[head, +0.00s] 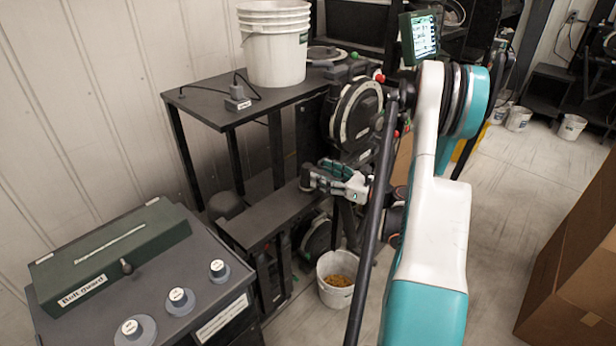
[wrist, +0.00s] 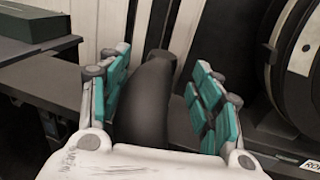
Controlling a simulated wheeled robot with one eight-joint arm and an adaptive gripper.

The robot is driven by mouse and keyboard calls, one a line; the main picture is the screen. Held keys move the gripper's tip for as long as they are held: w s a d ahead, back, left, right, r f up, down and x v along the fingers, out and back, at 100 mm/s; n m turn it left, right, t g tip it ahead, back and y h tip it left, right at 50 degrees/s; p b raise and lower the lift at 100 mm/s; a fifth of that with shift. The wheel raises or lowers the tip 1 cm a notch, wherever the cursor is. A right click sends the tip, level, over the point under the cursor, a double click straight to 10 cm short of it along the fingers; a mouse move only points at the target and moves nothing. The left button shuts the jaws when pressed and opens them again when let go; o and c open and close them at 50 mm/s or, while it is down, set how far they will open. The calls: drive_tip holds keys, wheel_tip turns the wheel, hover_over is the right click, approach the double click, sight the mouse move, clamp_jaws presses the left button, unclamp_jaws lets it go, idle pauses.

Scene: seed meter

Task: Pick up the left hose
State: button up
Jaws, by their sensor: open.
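A dark, smooth, rounded tube-like thing, apparently the left hose (wrist: 145,105), stands between the two fingers in the wrist view. Its lower end is hidden behind my gripper's pale body. In the head view, a dark rounded shape (head: 227,205) behind the low black bench may be the same thing; I cannot tell for sure. My gripper (wrist: 163,85) is open, its green-padded fingers on either side of the dark thing with gaps showing. In the head view, my gripper (head: 318,178) is above the low bench, beside the round seed meter housing (head: 357,112).
A white bucket (head: 275,45) stands on the black table (head: 215,98). A green box (head: 110,250) sits on a cabinet at left. Cardboard boxes (head: 578,260) stand at right; floor between is open.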

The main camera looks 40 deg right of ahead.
sight(313, 169)
drive_tip(key=shift+b+x, duration=0.85)
drive_tip(key=shift+x, duration=2.45)
drive_tip(key=shift+d, duration=0.15)
drive_tip(key=c, duration=1.4)
